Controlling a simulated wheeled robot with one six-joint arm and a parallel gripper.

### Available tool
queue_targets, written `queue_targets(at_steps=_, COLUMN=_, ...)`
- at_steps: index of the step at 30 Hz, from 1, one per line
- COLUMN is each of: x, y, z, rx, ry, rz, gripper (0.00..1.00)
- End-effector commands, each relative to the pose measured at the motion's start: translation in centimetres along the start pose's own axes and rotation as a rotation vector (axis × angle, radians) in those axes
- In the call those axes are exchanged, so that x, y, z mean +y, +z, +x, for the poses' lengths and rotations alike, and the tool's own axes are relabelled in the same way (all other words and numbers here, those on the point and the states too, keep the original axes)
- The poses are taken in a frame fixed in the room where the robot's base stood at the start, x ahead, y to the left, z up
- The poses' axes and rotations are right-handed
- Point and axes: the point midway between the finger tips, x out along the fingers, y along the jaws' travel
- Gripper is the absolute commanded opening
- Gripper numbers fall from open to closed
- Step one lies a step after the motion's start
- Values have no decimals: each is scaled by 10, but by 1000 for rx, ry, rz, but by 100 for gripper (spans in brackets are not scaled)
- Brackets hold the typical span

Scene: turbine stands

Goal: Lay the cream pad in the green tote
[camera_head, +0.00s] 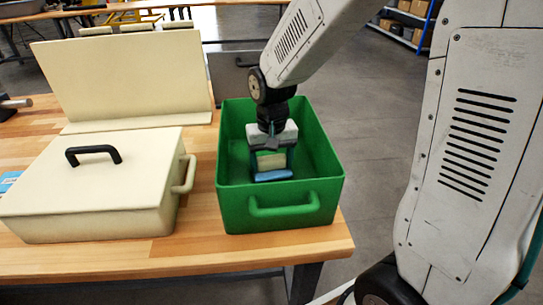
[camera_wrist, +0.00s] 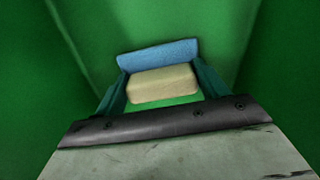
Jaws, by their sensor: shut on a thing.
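The green tote (camera_head: 283,218) stands on the wooden table in the head view, open at the top. My gripper (camera_head: 271,165) points down inside it. In the wrist view my gripper (camera_wrist: 155,90) is shut on the cream pad (camera_wrist: 162,85), with one finger at each end of it. The pad also shows between the fingers in the head view (camera_head: 271,161). A blue piece (camera_wrist: 158,54) lies right along the pad's far side in the wrist view, and I cannot tell whether they are joined. Green tote walls and floor surround them. The gap between pad and floor is unclear.
A cream case (camera_head: 90,190) with a black handle stands left of the tote. A cream upright panel (camera_head: 125,75) stands behind it. A grey box (camera_head: 232,75) sits behind the tote. The table's right edge (camera_head: 345,240) is close to the tote.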

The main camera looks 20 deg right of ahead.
Motion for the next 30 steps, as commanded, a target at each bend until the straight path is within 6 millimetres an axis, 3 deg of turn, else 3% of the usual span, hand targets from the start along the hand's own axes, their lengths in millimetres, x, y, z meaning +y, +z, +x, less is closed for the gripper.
queue_targets(at_steps=22, x=0, y=0, z=7, rx=0, ry=0, rz=0, gripper=48)
queue_targets(at_steps=23, x=0, y=0, z=7, rx=0, ry=0, rz=0, gripper=81)
queue_targets(at_steps=24, x=0, y=0, z=7, rx=0, ry=0, rz=0, gripper=92)
queue_targets(at_steps=25, x=0, y=0, z=7, rx=0, ry=0, rz=0, gripper=98)
queue_targets(at_steps=30, x=0, y=0, z=7, rx=0, ry=0, rz=0, gripper=98)
